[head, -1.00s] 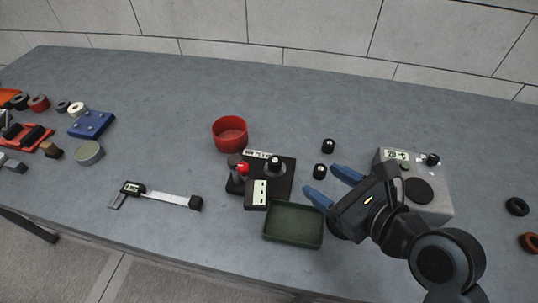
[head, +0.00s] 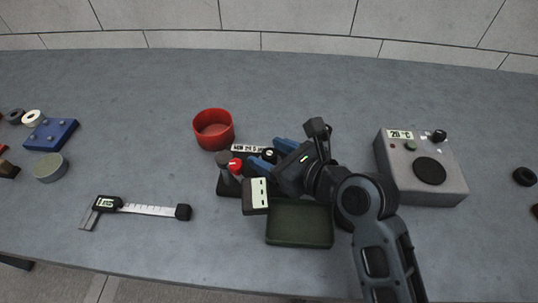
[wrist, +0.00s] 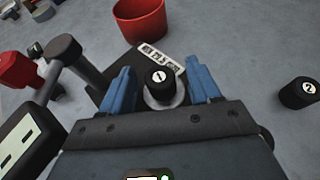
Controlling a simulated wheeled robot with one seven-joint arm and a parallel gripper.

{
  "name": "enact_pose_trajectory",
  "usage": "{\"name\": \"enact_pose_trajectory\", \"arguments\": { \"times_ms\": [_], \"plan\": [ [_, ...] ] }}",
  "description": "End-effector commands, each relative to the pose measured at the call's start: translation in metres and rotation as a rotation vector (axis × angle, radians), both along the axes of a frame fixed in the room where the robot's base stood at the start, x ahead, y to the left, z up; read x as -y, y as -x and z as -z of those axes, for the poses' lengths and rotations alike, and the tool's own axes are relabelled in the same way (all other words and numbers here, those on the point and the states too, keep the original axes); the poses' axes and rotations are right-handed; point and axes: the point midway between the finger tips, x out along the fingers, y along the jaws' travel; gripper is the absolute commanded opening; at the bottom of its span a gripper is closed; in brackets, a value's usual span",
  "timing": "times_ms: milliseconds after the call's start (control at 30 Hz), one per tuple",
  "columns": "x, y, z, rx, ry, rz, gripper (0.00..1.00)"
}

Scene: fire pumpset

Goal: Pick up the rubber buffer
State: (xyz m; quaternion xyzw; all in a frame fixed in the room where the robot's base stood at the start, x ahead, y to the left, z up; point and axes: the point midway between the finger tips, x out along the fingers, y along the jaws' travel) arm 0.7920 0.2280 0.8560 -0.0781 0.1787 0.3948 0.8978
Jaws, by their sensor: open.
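A small black cylinder with a white cap marked 1, which looks like the rubber buffer (wrist: 160,82), stands upright on a round silver seat of the black test stand (wrist: 91,88). In the head view the buffer (head: 269,155) shows between the blue fingers. My gripper (head: 272,157) is open, with one finger on each side of the buffer; in the wrist view the fingertips (wrist: 159,67) flank it with small gaps. I cannot tell whether either finger touches it.
A red round bowl (head: 214,130) stands behind the stand. The stand's red knob (head: 236,164) and display box (head: 255,196) are close left of the fingers. A green tray (head: 300,240) lies in front. A grey box with a dial (head: 398,181) stands right. A caliper (head: 145,209) lies left.

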Motion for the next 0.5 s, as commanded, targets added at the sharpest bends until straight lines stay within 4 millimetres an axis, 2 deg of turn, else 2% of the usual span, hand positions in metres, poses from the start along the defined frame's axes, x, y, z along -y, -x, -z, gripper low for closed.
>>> {"name": "enact_pose_trajectory", "arguments": {
  "times_ms": [100, 333, 500],
  "plan": [
    [-0.0071, -0.0058, 0.0037, 0.0, 0.0, -0.001, 0.62],
    [-0.0075, -0.0066, 0.0045, 0.0, 0.001, 0.001, 0.62],
    [-0.0075, -0.0066, 0.0044, 0.0, 0.001, 0.001, 0.48]
  ]
}}
